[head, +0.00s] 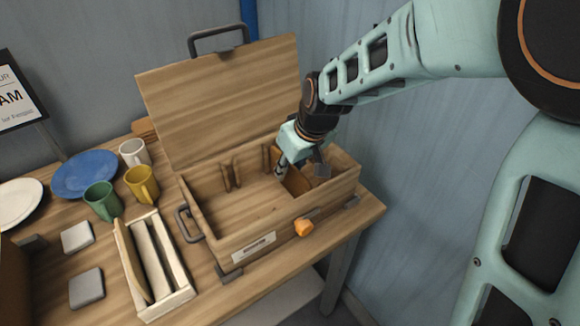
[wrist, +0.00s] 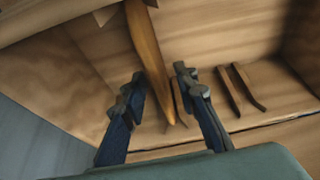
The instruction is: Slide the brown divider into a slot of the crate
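The open wooden crate (head: 228,240) stands on the table with its lid raised at the back. The brown divider (head: 297,182) stands on edge inside its right part, running front to back. In the wrist view the divider (wrist: 148,50) runs down between my two fingers, its far end close to a pair of slot strips. My gripper (head: 300,172) reaches down into the crate over the divider. In the wrist view its fingers (wrist: 160,90) are apart, one on each side of the divider, with gaps showing. Whether the divider is fully seated is hidden.
Another pair of slot strips (head: 231,176) is on the crate's back wall. An orange latch knob (head: 304,228) sticks out in front. Left of the crate are a wooden rack (head: 165,303), mugs (head: 142,184), a blue plate (head: 85,174) and grey blocks (head: 86,288).

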